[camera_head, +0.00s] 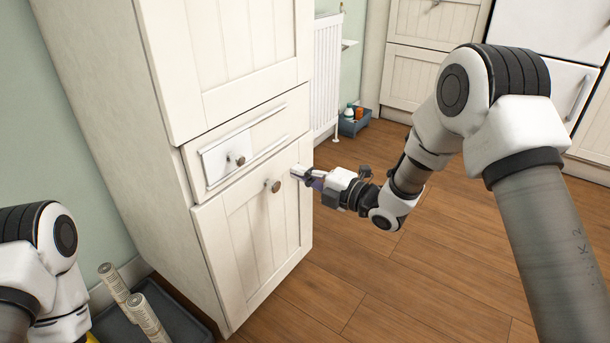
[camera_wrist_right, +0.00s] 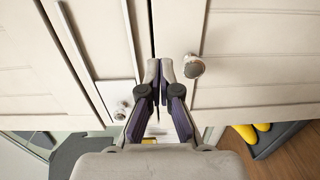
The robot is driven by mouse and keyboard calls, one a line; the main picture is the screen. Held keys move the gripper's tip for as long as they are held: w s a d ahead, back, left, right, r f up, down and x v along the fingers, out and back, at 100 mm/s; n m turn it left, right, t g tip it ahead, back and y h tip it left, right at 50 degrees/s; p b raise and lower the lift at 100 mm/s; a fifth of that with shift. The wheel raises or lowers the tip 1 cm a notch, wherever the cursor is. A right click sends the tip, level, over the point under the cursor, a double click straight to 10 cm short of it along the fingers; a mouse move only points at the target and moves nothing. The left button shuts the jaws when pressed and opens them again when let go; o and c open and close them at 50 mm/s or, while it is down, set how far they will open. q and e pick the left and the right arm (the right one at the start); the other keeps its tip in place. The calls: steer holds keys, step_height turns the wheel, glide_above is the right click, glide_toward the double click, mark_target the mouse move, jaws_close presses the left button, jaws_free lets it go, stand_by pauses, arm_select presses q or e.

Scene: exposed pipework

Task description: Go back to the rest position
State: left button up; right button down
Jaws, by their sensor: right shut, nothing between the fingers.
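My right gripper (camera_head: 301,174) is in front of the tall cream cabinet, near the right edge of its lower door (camera_head: 245,215). In the right wrist view its two fingers (camera_wrist_right: 159,72) are together with nothing between them. The round door knob (camera_head: 274,186) also shows beside the fingertips in the wrist view (camera_wrist_right: 194,66); whether they touch it I cannot tell. The lower door and the drawer (camera_head: 228,155) above it look closed. Part of my left arm shows at the lower left; its gripper is out of view.
A dark tray (camera_head: 184,322) with upright cream rolls (camera_head: 147,314) stands left of the cabinet. A white radiator (camera_head: 327,75) and a blue-grey bin (camera_head: 353,125) with bottles are behind. Cream cupboards (camera_head: 411,76) line the back right. The wooden floor (camera_head: 440,260) beneath my right arm is clear.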

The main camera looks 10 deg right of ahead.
steer(key=p+v, duration=0.2)
steer(key=v, duration=0.5)
steer(key=s+f+m+g+h, duration=0.25)
steer(key=s+f, duration=0.35)
steer(key=f, duration=0.3)
steer(key=s+a+f+m+g+h, duration=0.1)
steer(key=s+f+m+g, duration=0.15)
steer(key=s+f, duration=0.4)
steer(key=s+f+m+g+h, duration=0.1)
steer(key=s+f+m+h, duration=0.2)
steer(key=f, duration=0.7)
steer(key=s+d+f+m+g+h, duration=0.3)
steer(key=s+m+g, duration=0.1)
steer(key=s+m, duration=0.5)
steer(key=s+d+f+m+g+h, duration=0.2)
steer(key=s+d+f+m+g, duration=0.15)
steer(key=s+m, duration=0.55)
arm_select(q)
step_height(320, 180, up, 40)
steer(key=p, duration=3.7)
steer(key=shift+w+f, duration=0.15)
steer(key=shift+w, duration=0.15)
arm_select(e)
step_height(320, 180, up, 38)
steer(key=s, duration=0.1)
steer(key=shift+d+m, duration=0.2)
steer(key=shift+m, duration=0.1)
